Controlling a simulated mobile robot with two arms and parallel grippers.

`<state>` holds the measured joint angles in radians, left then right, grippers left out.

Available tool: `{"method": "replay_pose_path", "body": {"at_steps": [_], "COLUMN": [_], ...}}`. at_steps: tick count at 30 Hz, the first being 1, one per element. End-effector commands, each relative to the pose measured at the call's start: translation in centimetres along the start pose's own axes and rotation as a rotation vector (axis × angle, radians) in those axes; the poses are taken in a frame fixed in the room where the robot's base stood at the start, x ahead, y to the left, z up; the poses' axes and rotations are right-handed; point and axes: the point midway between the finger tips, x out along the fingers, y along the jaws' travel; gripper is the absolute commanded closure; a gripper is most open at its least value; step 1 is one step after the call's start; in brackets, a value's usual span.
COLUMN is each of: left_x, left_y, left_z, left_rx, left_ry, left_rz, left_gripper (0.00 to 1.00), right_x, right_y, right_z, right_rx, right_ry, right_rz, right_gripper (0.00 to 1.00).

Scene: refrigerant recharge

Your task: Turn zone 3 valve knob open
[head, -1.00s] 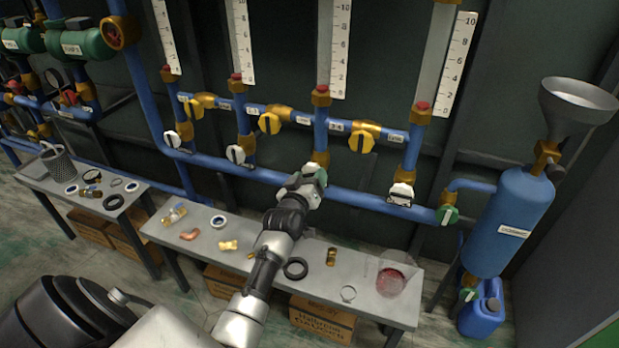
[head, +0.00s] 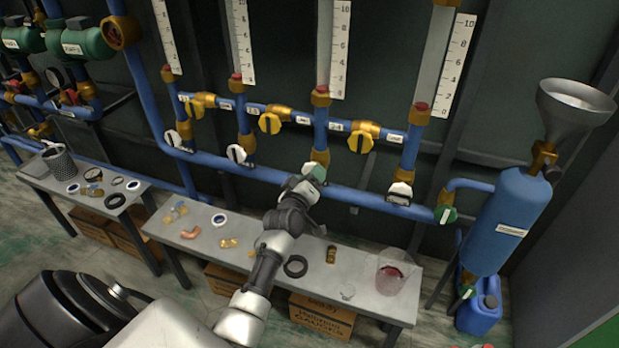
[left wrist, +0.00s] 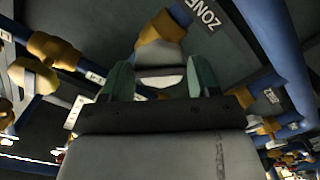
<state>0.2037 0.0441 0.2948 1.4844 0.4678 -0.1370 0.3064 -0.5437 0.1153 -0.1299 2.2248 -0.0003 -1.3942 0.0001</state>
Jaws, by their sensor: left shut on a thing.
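The zone 3 valve knob (left wrist: 160,80) is white and sits below a brass valve body (left wrist: 160,42) in the left wrist view. My left gripper (head: 312,178) is at the third lower valve from the left in the head view. Its two green fingertips stand on either side of the knob in the wrist view, and it is shut on the knob. In the head view the gripper mostly hides this knob. A label (left wrist: 205,14) beside it reads "ZONE"; its number is cut off. My right gripper is not in view.
Neighbouring white knobs (head: 236,153) and (head: 400,193) sit on the same blue pipe (head: 360,199). Yellow-handled valves (head: 269,123) are above. A grey bench (head: 205,250) with loose fittings and a clear beaker (head: 391,272) stands below. A blue tank (head: 509,225) is at right.

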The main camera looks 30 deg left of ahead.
Motion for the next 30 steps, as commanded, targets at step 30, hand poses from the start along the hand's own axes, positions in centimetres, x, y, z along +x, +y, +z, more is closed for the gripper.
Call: {"method": "replay_pose_path", "body": {"at_steps": [30], "left_x": [0.0], "left_y": [0.2], "left_z": [-0.1], "left_rx": [-0.497], "left_ry": [0.002], "left_rz": [0.001], "left_gripper": [0.67], "right_x": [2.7], "right_y": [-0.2], "right_z": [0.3], "right_rx": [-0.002], "right_ry": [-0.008], "right_rz": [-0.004], "right_gripper": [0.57]}}
